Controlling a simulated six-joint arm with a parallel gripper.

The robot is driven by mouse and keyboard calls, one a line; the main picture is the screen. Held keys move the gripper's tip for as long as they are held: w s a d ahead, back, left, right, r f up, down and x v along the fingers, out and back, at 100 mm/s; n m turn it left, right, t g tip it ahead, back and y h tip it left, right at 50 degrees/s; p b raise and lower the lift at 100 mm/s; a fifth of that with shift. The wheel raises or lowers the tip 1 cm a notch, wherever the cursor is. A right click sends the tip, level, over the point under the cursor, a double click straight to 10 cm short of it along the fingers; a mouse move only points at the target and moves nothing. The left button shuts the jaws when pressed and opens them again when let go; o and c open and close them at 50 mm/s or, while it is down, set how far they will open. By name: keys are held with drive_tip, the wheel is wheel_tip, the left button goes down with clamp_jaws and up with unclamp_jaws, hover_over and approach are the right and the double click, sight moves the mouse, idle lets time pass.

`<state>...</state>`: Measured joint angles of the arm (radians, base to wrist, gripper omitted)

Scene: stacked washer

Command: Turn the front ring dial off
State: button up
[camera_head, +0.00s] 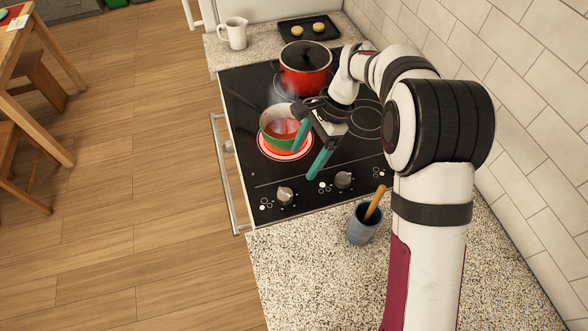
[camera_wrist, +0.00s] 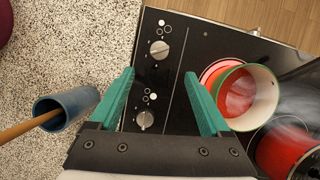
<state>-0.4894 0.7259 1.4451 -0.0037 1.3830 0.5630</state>
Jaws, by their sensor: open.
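The cooktop (camera_head: 265,180) is black glass with two silver dials on its control strip. The front dial (camera_head: 285,195), nearer the oven handle, also shows in the wrist view (camera_wrist: 159,50). The other dial (camera_head: 343,180) lies nearer the wall, and in the wrist view (camera_wrist: 144,120) it is lower. The front ring (camera_head: 284,155) glows red under a small green-rimmed pot (camera_head: 268,135). My gripper (camera_head: 304,162) is open and empty above the cooktop, between pot and dials. In the wrist view the front dial lies just beyond and between the fingertips (camera_wrist: 159,73), apart from them. Its setting mark is unclear.
A blue cup (camera_head: 362,228) with a wooden utensil stands on the near counter (camera_head: 310,270). Steam rises by the small pot. The tiled wall (camera_head: 530,130) bounds the right side.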

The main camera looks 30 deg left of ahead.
sight(286, 191)
drive_tip(key=x, duration=1.2)
drive_tip(key=shift+s+f, duration=0.1)
drive_tip(key=shift+f, duration=0.2)
clamp_jaws()
